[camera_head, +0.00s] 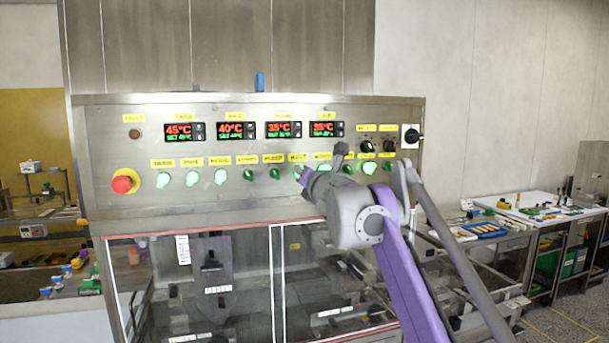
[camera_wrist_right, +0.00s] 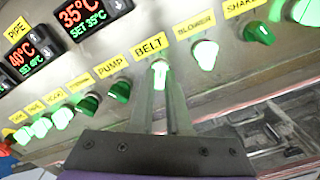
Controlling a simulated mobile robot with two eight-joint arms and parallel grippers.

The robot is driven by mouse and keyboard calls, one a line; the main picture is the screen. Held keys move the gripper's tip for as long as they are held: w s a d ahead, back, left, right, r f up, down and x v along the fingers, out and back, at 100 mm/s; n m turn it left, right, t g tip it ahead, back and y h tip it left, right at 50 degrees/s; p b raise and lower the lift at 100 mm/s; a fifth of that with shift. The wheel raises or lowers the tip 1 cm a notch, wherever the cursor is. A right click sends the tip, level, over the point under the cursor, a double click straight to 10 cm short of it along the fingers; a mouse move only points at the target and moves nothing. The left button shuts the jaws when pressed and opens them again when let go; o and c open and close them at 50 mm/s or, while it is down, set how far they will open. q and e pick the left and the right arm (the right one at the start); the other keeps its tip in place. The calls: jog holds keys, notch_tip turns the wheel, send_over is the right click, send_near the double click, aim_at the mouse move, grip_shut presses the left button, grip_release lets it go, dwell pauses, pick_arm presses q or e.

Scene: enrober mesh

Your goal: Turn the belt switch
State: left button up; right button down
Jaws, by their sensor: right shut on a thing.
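The belt switch (camera_wrist_right: 160,70) is a small knob, lit green, below the yellow BELT label (camera_wrist_right: 151,46) in the right wrist view. My right gripper (camera_wrist_right: 163,88) is shut on this knob, one finger on each side. In the head view my right gripper (camera_head: 304,180) reaches the lower row of knobs from the right and hides part of the belt switch. The fingers cover much of the knob's sides, so its exact angle is hard to tell. My left gripper is not in view.
The lit blower knob (camera_wrist_right: 205,54) and the dark green pump knob (camera_wrist_right: 119,91) flank the fingers closely. A red emergency button (camera_head: 122,184) is at the panel's left. Temperature displays (camera_head: 230,130) sit above. A glazed cabinet front (camera_head: 240,270) is below.

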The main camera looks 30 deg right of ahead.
jog(key=c, duration=0.9)
grip_release()
jog(key=shift+s, duration=0.1)
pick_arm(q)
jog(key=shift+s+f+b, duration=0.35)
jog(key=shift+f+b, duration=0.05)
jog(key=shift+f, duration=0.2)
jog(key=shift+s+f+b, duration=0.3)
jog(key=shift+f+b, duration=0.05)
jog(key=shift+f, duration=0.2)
pick_arm(e)
jog(key=v, duration=1)
jog(key=shift+s+a, duration=0.15)
jog(key=shift+s, duration=0.1)
